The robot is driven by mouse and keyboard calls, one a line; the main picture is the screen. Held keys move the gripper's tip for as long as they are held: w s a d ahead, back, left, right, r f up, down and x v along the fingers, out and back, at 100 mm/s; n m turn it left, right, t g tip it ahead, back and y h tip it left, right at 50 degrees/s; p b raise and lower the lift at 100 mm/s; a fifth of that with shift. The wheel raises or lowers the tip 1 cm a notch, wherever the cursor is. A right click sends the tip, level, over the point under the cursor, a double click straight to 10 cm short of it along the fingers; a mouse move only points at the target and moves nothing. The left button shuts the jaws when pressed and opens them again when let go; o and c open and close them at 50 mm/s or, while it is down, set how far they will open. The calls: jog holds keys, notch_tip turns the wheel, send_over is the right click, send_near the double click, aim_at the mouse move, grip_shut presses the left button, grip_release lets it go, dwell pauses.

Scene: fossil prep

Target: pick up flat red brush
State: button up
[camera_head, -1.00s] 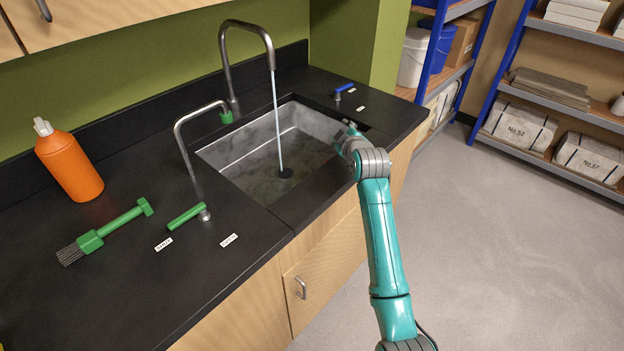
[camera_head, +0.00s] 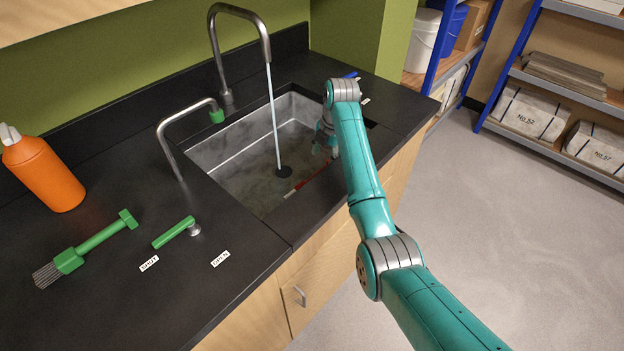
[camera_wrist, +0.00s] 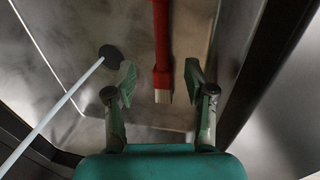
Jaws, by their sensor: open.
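My gripper (camera_head: 325,150) is down in the sink at the right wall. In the wrist view my gripper (camera_wrist: 160,80) is open, one finger each side of the handle's end, with gaps on both sides.
The grey sink (camera_head: 230,165) has a tall tap (camera_head: 240,12) with water running to the drain (camera_head: 283,172). The sink wall is close to my right finger. A green-handled brush (camera_head: 95,240), a green lever (camera_head: 174,232) and an orange bottle (camera_head: 45,175) are on the black counter.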

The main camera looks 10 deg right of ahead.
aim_at(302, 183)
jog(key=f, duration=0.4)
jog(key=shift+w+a+f, duration=0.1)
jog(key=shift+w+a, duration=0.15)
jog(key=shift+w, duration=0.05)
jog(key=shift+w+a+f, duration=0.1)
jog(key=shift+a+f, duration=0.05)
jog(key=shift+f, duration=0.75)
jog(key=shift+w+a+f, duration=0.1)
jog(key=shift+a+f, duration=0.05)
jog(key=shift+f, duration=0.75)
jog(key=shift+w+a+f, duration=0.1)
jog(key=shift+a+f, duration=0.05)
jog(key=shift+f, duration=0.75)
grip_shut()
